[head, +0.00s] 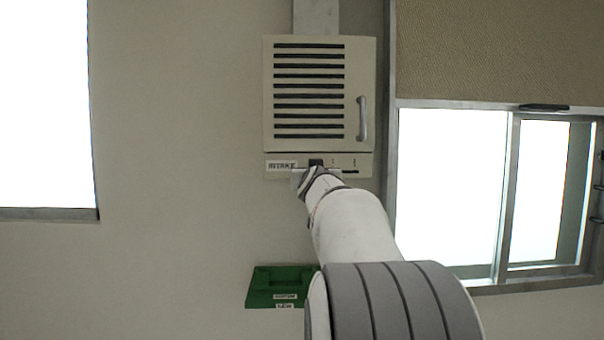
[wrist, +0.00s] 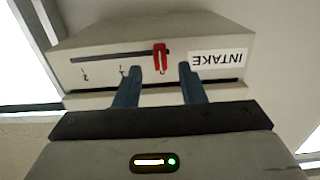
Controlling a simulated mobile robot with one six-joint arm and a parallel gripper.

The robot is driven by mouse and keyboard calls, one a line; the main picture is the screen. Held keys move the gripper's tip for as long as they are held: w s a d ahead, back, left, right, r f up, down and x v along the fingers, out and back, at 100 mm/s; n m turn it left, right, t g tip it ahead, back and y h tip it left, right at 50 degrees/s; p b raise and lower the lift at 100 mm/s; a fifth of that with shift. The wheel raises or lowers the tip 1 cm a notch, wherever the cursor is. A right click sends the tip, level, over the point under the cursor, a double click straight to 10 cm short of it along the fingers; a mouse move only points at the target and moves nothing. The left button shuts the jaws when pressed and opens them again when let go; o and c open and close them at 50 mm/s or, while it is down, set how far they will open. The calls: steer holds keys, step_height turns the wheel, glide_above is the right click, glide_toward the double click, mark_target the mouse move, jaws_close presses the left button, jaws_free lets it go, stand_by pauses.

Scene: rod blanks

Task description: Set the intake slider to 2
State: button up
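The intake slider is a red knob (wrist: 160,56) in a dark horizontal slot on the cream panel under a vent cabinet. In the wrist view, which appears upside down, the knob stands at the 0 mark, at the slot end nearer the INTAKE label (wrist: 217,59). The 1 and 2 marks (wrist: 85,77) lie to its left there. My gripper (wrist: 160,69) is open, its two blue fingers apart on either side of the knob's line, with no visible contact. In the head view my wrist hides part of the panel (head: 364,161), and I cannot make out the knob.
The louvred cabinet (head: 268,95) with a grey handle (head: 362,119) is directly above the panel. A green tray (head: 262,288) is on the wall below, left of my arm. A window (head: 455,185) is to the right.

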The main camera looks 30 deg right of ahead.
steer(key=shift+x, duration=1.9)
steer(key=shift+c, duration=0.4)
jaws_close()
